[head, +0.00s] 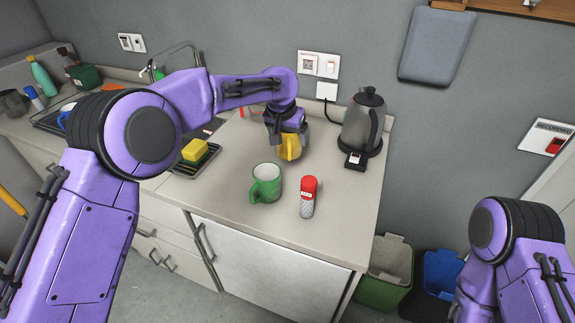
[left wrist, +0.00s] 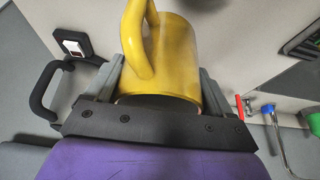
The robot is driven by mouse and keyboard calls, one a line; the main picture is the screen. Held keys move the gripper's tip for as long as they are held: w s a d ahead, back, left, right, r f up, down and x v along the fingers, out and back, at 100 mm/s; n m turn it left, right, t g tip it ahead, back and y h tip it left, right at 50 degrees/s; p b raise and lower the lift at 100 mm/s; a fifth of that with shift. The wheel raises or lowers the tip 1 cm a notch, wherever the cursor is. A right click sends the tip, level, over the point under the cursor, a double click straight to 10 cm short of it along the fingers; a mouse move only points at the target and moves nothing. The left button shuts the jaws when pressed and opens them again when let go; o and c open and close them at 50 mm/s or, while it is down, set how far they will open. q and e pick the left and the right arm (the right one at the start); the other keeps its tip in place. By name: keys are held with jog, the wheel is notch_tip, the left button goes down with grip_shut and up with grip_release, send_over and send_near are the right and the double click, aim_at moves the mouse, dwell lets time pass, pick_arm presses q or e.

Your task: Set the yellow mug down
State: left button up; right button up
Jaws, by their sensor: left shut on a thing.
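The yellow mug (head: 290,148) is at the back of the counter in the head view, partly hidden by my left gripper (head: 287,132). In the left wrist view the yellow mug (left wrist: 176,60) sits between the two fingers of my left gripper (left wrist: 160,88), which is shut on it. The mug's handle (left wrist: 136,40) points towards the camera's upper left. I cannot tell whether the mug's base touches the counter. My right gripper is not in view; only part of my right arm shows at the lower right of the head view.
A green mug (head: 265,184) and a red-topped shaker (head: 308,197) stand in front on the counter (head: 235,215). A kettle (head: 363,122) stands to the right. A sponge (head: 195,150) lies on a dark tray to the left, beside the sink. Bins (head: 388,270) stand below right.

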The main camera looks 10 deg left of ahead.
pick_arm(q)
notch_tip(320, 180, down, 9)
jog(key=shift+s+r+p, duration=0.15)
jog(key=shift+r+p, duration=0.05)
jog(key=shift+p, duration=1.05)
jog(key=shift+f, duration=0.35)
jog(key=o, duration=1.1)
jog(key=shift+f, duration=0.1)
